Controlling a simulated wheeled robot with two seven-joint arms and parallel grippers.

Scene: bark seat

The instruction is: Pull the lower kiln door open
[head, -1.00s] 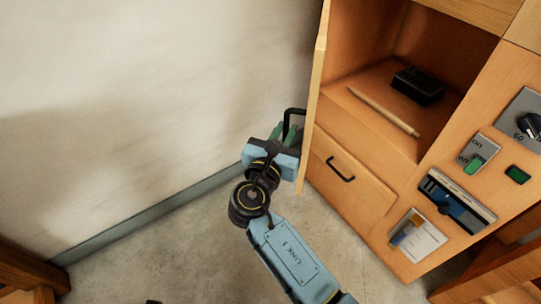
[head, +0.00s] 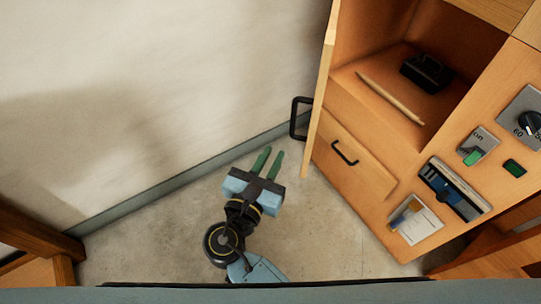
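The kiln is an orange-brown wooden cabinet at the right. Its wooden door (head: 322,85) stands swung out, seen nearly edge-on, and the compartment (head: 385,50) behind it is exposed. The door's black handle (head: 299,118) is on its left, outer face. My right gripper (head: 269,161) is below and left of the handle, apart from it. Its two green fingers have a gap between them and hold nothing. My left gripper is not in view.
A black box (head: 426,73) and a thin stick (head: 390,97) lie inside the compartment. Below is a closed drawer front (head: 352,158) with a black handle. Switches and a dial (head: 529,123) are at the right. The pale wall (head: 150,90) is at the left, with clear floor (head: 320,225) in front.

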